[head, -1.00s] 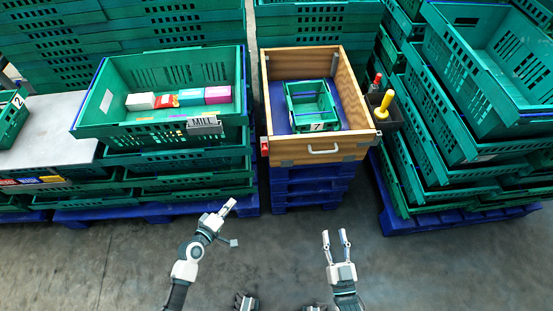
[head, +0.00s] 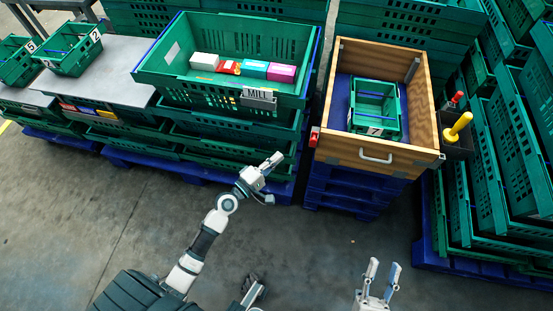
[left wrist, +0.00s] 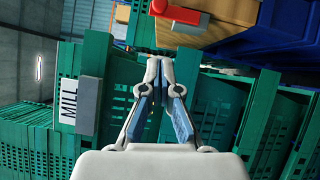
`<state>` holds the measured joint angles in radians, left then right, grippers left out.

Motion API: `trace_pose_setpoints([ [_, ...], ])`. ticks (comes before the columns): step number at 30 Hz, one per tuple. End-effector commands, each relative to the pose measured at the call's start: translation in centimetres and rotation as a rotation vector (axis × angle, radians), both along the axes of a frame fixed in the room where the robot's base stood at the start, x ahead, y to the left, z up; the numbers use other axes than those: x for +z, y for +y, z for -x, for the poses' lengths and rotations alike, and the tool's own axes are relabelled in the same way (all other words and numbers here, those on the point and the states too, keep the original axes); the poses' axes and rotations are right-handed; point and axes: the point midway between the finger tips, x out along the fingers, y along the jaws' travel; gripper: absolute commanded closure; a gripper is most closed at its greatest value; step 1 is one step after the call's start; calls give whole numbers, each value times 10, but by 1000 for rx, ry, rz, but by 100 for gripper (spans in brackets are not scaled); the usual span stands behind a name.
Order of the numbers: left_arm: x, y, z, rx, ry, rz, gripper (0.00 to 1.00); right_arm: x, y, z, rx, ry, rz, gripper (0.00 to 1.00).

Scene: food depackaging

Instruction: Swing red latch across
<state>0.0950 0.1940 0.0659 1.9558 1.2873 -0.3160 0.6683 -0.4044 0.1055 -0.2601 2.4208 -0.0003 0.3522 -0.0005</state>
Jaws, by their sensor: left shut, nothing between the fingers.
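The red latch (head: 314,137) sits at the front left corner of the wooden box (head: 364,159). In the left wrist view the red latch (left wrist: 182,14) is near the top, beyond the fingertips, with its handle pointing left. My left gripper (head: 274,161) is shut and empty, left of the latch and a little lower in the head view, apart from it. Its fingertips (left wrist: 160,60) meet in the left wrist view. My right gripper (head: 381,268) is open and empty, low in the head view, below the box.
The box holds a small green crate (head: 376,134) and stands on blue pallets (head: 345,196). A green crate (head: 200,88) labelled MILL, with several small packages, stands to the left. A black holder (head: 459,148) with yellow and red handles hangs at the box's right. Floor in front is clear.

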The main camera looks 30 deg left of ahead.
Motion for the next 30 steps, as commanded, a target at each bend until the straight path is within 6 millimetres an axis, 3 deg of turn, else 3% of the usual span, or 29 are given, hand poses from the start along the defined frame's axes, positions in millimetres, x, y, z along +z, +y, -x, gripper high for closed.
trace_pose_setpoints([
  [9,5,-20,-66,0,0,2,100,0,0,1,0,-9,-3,60],
  [18,11,-52,-80,-1,0,1,100,-3,0,-4,0,22,7,60],
  [30,11,-54,-82,0,0,-2,100,-4,0,-4,0,26,9,60],
])
